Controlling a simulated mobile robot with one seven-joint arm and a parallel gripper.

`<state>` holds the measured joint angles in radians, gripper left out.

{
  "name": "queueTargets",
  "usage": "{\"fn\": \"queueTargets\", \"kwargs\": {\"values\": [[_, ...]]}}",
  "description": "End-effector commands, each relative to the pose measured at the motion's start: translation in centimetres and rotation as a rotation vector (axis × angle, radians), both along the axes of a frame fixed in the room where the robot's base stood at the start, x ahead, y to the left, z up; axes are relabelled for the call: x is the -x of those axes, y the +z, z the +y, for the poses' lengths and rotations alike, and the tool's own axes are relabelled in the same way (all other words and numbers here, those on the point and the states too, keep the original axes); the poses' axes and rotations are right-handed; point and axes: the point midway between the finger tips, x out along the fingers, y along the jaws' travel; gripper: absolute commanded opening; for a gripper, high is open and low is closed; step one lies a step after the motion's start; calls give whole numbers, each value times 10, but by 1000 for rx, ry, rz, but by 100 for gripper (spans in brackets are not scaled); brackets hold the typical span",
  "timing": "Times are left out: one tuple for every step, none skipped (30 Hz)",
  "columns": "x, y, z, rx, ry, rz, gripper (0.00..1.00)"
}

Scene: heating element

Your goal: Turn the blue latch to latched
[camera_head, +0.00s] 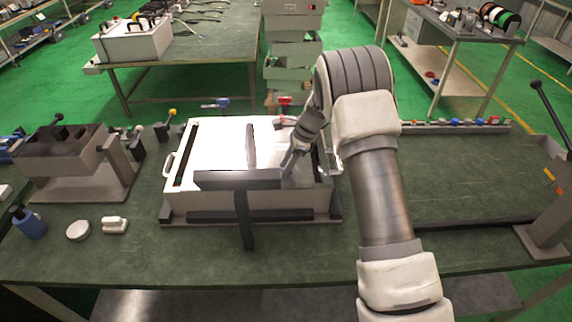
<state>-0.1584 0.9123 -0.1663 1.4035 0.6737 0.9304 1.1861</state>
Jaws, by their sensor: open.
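A white box-shaped unit (217,150) with dark strips and a dark T-shaped bar (240,180) sits on the green workbench, left of my arm. My gripper (288,168) is over the right part of this unit, pointing down and left. Its fingers are small and partly merge with the dark parts behind them; nothing is clearly held. A small blue-handled piece (216,103) shows at the bench's back edge, behind the unit and well apart from my gripper. I cannot tell whether it is the blue latch or what its position is.
A lever stand (548,225) is at the far right. The bench right of my arm is mostly clear.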

Motion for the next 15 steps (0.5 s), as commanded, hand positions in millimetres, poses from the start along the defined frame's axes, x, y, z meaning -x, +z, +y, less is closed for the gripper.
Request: {"fn": "queueTargets", "kwargs": {"values": [[0,0,0,0,0,0,48],[0,0,0,0,0,0,48],[0,0,0,0,0,0,48],[0,0,0,0,0,0,44],[0,0,0,0,0,0,38],[0,0,0,0,0,0,31],[0,0,0,0,0,0,26],[0,0,0,0,0,0,20],[0,0,0,0,0,0,13],[0,0,0,0,0,0,8],[0,0,0,0,0,0,2],[0,1,0,0,0,0,0],[0,1,0,0,0,0,0],[0,1,0,0,0,0,0],[0,1,0,0,0,0,0]]}}
